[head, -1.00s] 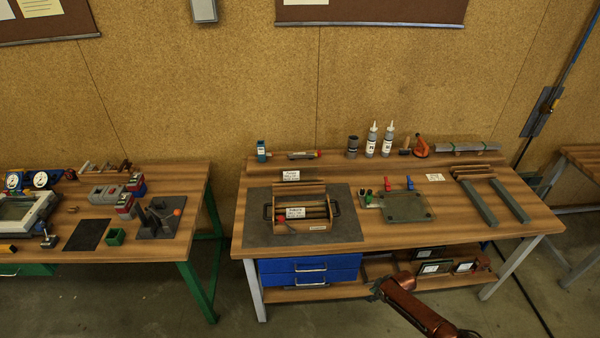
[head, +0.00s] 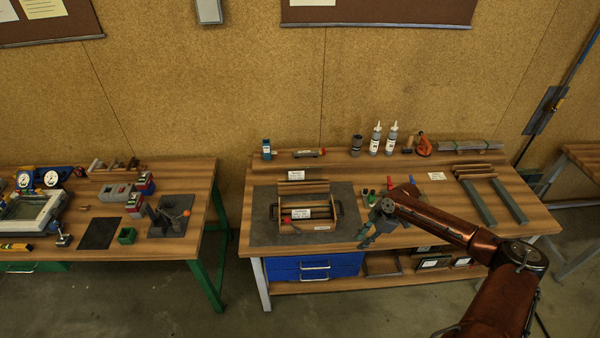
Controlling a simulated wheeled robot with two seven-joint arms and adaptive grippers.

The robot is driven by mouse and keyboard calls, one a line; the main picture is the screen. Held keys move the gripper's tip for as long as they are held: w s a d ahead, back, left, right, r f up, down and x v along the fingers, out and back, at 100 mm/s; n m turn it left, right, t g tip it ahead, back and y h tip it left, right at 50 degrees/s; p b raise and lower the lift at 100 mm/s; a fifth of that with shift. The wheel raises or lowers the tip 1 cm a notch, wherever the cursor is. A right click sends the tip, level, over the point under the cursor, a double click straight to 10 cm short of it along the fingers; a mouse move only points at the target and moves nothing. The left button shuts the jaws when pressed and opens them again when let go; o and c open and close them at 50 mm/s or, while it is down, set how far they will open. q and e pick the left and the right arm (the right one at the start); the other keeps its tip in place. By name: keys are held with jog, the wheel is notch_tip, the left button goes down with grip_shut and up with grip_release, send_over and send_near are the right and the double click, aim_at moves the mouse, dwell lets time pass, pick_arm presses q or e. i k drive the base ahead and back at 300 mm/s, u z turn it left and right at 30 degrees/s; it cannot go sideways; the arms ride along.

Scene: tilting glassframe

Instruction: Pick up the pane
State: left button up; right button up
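The pane, a flat greenish glass plate (head: 420,194), lies on the wooden bench right of the dark mat. Most of it is hidden behind my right forearm; only a bit near its back edge shows, by the red clamps (head: 411,181). My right gripper (head: 368,236) points down at the bench's front edge, left of the pane and in front of the green clamps. Its fingers are small and dark, and I cannot tell whether they are apart. I see no pane in it. My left gripper is out of view.
Grey bars (head: 478,203) lie at the right. Bottles (head: 376,139) and an orange tool (head: 424,147) stand at the back. Blue drawers (head: 310,266) sit under the bench top.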

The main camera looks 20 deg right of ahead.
aim_at(310, 174)
jog(key=i, duration=1.85)
